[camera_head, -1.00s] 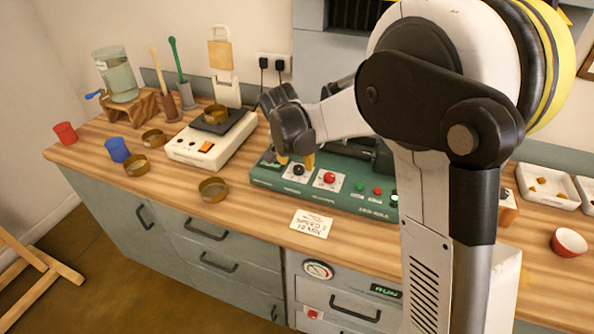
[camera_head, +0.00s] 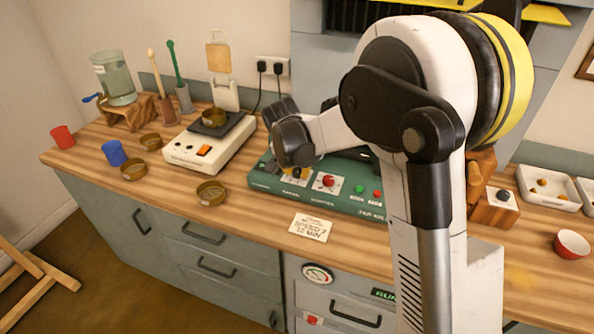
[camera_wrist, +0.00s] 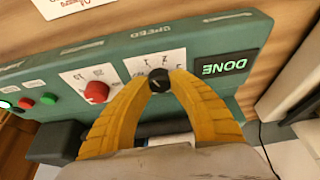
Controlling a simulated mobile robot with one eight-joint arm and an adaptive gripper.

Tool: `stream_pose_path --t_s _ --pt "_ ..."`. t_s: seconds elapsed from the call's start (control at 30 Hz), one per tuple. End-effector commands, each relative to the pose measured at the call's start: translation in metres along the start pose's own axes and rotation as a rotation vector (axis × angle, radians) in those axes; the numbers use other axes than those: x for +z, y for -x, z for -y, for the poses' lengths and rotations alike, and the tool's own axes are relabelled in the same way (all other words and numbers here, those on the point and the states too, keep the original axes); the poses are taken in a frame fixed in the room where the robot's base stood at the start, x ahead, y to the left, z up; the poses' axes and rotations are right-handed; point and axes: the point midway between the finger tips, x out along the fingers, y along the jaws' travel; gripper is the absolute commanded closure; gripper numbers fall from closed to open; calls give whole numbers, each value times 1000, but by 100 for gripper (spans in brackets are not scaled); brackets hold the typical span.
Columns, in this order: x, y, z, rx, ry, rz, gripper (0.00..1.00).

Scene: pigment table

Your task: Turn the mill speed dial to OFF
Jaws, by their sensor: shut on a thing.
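The mill (camera_head: 345,201) is a green control box on the bench. Its speed dial (camera_wrist: 159,78) is a small black knob on a white plate under the SPEED label. My gripper (camera_wrist: 160,76) has its yellow fingers closed on both sides of this dial. In the head view my gripper (camera_head: 294,174) is over the left part of the mill, and its dark hand mostly hides the dial. A display (camera_wrist: 225,66) beside the dial reads DONE in green. The dial's pointer setting is too small to read.
A red knob (camera_wrist: 97,92) sits beside the dial, with green and red buttons beyond it. A paper card (camera_head: 311,227) lies in front of the mill.

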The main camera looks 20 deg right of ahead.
Motion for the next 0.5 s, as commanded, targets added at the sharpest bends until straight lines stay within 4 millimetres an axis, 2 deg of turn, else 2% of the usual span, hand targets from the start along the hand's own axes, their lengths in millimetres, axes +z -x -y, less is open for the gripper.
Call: stream_pose_path --t_s 0.27,0.5 --pt "0 0 -1 -34 80 0 100" --pt "-1 0 -2 -103 246 0 100"
